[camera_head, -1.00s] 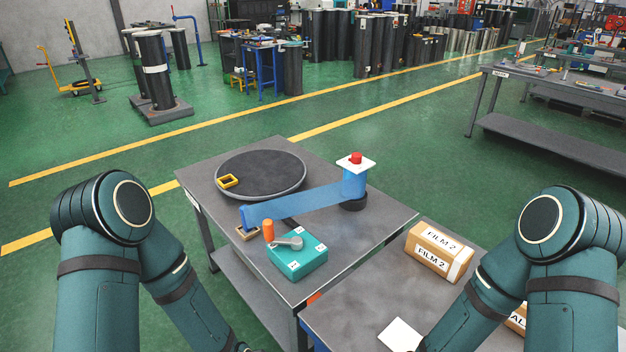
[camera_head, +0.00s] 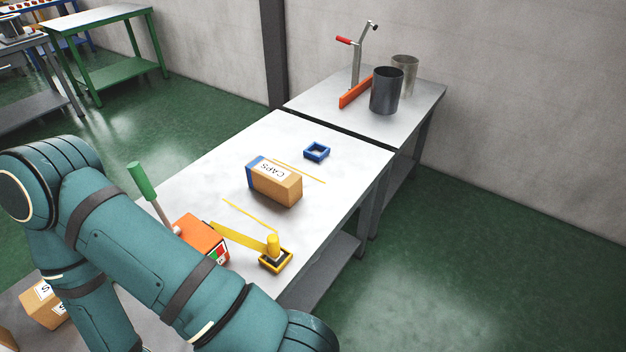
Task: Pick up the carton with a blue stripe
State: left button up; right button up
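A brown carton with a blue stripe (camera_head: 280,186) on its left end lies on the white-topped table (camera_head: 225,175). It has a white label reading CAPS, which appears upside down in this view. The carton sits between two yellow lines on the tabletop, with nothing touching it. One of my teal arms crosses the lower left of the view, over the near side of the tables. Its gripper is out of view, and so is my other arm with its gripper.
An orange box with a green-handled lever (camera_head: 200,238) and a yellow arm ending in a yellow square base (camera_head: 276,262) stand nearer me. A blue square frame (camera_head: 316,152) lies behind the carton.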

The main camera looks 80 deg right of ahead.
aim_at(283, 185)
jog(key=z, duration=2.45)
jog(key=i+l+z, duration=0.45)
jog(key=l, duration=0.25)
